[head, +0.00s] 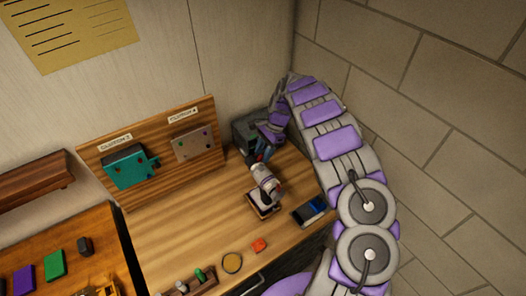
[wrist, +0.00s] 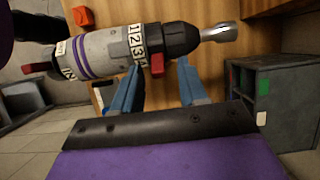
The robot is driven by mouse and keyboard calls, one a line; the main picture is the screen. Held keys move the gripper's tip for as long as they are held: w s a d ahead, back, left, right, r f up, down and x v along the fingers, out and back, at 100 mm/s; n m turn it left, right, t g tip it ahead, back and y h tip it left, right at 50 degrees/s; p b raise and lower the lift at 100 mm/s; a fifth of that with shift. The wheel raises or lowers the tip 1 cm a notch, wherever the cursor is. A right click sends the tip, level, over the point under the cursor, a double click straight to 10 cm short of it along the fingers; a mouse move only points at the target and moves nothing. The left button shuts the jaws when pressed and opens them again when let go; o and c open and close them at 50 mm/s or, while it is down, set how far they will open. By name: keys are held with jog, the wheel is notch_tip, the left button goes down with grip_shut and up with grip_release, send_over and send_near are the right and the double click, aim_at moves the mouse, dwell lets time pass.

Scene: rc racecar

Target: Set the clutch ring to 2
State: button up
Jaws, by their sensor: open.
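The drill, a grey tool with purple bands, stands on a small base on the workbench in the head view (head: 264,178). It lies across the top of the wrist view (wrist: 100,50). Its clutch ring (wrist: 138,44) carries white number tiles, with 1, 2 and 3 readable and another partly hidden. A red tab (wrist: 157,65) sticks out beside the ring. My gripper's two blue fingers (wrist: 160,68) are open, with the red tab between their tips. I cannot tell whether either finger touches it. In the head view, my gripper (head: 262,156) is at the drill's upper end.
A dark grey cabinet (head: 246,132) stands behind my gripper. A blue-black device (head: 311,210) lies to the drill's right, and a small red block (head: 259,245) lies in front. A wooden backboard (head: 150,182) stands at the left. The bench between backboard and drill is mostly clear.

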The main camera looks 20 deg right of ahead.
jog(key=shift+d+f, duration=0.15)
jog(key=shift+d, duration=0.05)
jog(key=shift+a, duration=0.45)
jog(key=c, duration=0.5)
grip_shut()
jog(key=shift+d, duration=0.2)
